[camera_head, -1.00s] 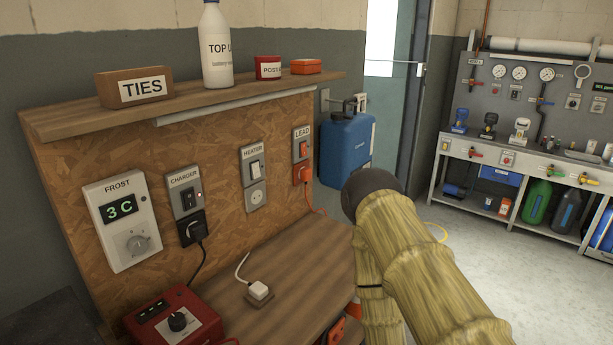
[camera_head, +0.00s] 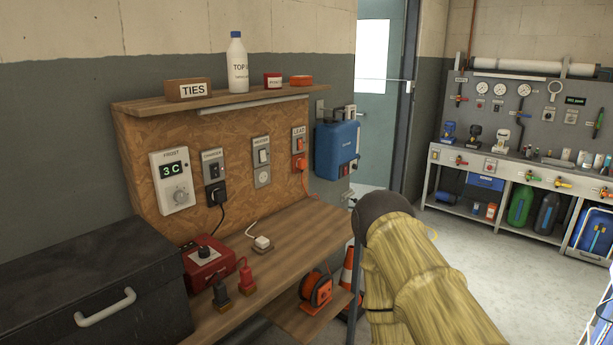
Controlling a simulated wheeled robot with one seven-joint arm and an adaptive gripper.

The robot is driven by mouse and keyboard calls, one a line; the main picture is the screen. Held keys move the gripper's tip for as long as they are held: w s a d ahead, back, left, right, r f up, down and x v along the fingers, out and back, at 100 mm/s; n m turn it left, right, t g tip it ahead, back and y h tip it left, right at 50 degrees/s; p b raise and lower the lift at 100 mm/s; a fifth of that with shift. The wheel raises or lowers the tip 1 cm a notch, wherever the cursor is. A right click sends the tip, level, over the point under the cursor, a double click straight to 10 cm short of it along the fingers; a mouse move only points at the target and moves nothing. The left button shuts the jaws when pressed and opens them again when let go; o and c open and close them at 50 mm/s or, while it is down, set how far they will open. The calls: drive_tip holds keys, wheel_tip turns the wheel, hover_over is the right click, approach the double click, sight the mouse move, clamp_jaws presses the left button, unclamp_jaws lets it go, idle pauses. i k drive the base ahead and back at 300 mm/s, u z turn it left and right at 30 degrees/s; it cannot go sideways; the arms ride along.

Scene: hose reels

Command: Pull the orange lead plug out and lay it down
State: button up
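The orange lead plug (camera_head: 299,163) sits in the socket under the LEAD label, at the right end of the chipboard panel (camera_head: 240,145). Its orange cord (camera_head: 306,186) hangs down toward the wooden bench (camera_head: 285,232). A red rocker switch (camera_head: 300,145) is just above the plug. My arm, in a yellow sleeve with a dark joint, fills the lower right, apart from the plug in the picture. My gripper cannot be made out; the arm hides that area.
A black case (camera_head: 85,285) stands at the left. An orange cable reel (camera_head: 317,290) is below the bench. Bench space below the LEAD socket is clear.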

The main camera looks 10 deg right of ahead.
sight(301, 163)
drive_tip(key=u, duration=0.05)
drive_tip(key=k, duration=0.15)
drive_tip(key=z, duration=0.9)
drive_tip(key=i, duration=0.65)
drive_tip(key=z, duration=0.7)
drive_tip(key=i, duration=0.75)
drive_tip(key=u, duration=0.85)
drive_tip(key=i, duration=0.6)
drive_tip(key=u, duration=0.75)
